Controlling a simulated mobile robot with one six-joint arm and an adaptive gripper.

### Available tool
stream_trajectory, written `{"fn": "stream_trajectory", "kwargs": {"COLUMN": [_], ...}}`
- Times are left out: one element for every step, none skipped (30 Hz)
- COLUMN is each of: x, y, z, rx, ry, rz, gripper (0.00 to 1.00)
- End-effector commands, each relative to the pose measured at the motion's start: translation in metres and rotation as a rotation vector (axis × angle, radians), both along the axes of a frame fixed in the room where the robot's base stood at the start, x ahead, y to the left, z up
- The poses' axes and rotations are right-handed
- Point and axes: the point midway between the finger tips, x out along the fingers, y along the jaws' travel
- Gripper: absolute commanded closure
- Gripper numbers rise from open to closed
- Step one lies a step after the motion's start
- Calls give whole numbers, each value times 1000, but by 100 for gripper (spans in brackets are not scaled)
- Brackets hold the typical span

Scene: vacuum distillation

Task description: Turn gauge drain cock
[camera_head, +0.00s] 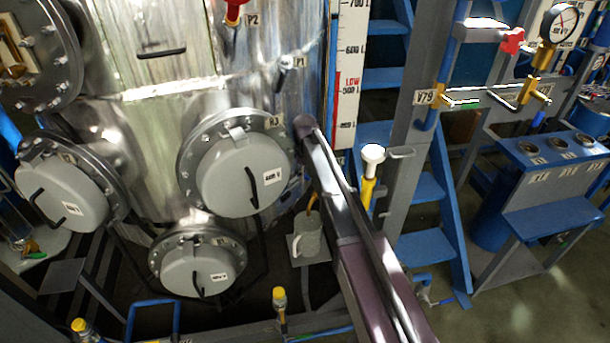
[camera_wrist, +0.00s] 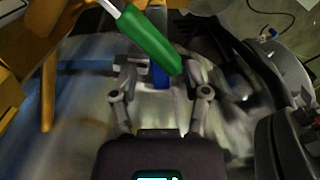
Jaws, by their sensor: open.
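A green lever handle (camera_wrist: 150,42) on a pale metal stem shows at the top of the wrist view. It slants down to the right, and its lower end lies in front of the space between my fingertips. I take it for the drain cock's handle. My gripper (camera_wrist: 160,78) is open, with a finger on each side; I cannot tell whether either touches the handle. In the head view the level gauge scale (camera_head: 348,60) stands upright beside the steel vessel. My arm crosses below it, and neither my gripper nor this handle can be made out there.
The steel vessel (camera_head: 150,100) has several round grey hatches (camera_head: 243,177). A grey jug (camera_head: 307,237) stands low beside my arm. A yellow post with a white cap (camera_head: 371,165) and blue steps (camera_head: 425,248) are to the right. Yellow-brown pipework (camera_wrist: 48,85) is left in the wrist view.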

Motion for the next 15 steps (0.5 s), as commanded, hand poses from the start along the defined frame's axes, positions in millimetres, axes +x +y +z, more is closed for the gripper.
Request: {"fn": "stream_trajectory", "kwargs": {"x": [0, 0, 0, 0, 0, 0, 0, 0, 0, 0, 0, 0, 0, 0, 0], "y": [0, 0, 0, 0, 0, 0, 0, 0, 0, 0, 1, 1, 1, 1, 1], "z": [0, 0, 0, 0, 0, 0, 0, 0, 0, 0, 0, 0, 0, 0, 0], "rx": [0, 0, 0, 0, 0, 0, 0, 0, 0, 0, 0, 0, 0, 0, 0], "ry": [0, 0, 0, 0, 0, 0, 0, 0, 0, 0, 0, 0, 0, 0, 0], "rz": [0, 0, 0, 0, 0, 0, 1, 1, 1, 1, 1, 1, 1, 1, 1], "gripper": [40, 40, 40, 40, 40, 43, 52, 61, 73, 82, 90, 100, 100, 100, 100]}}
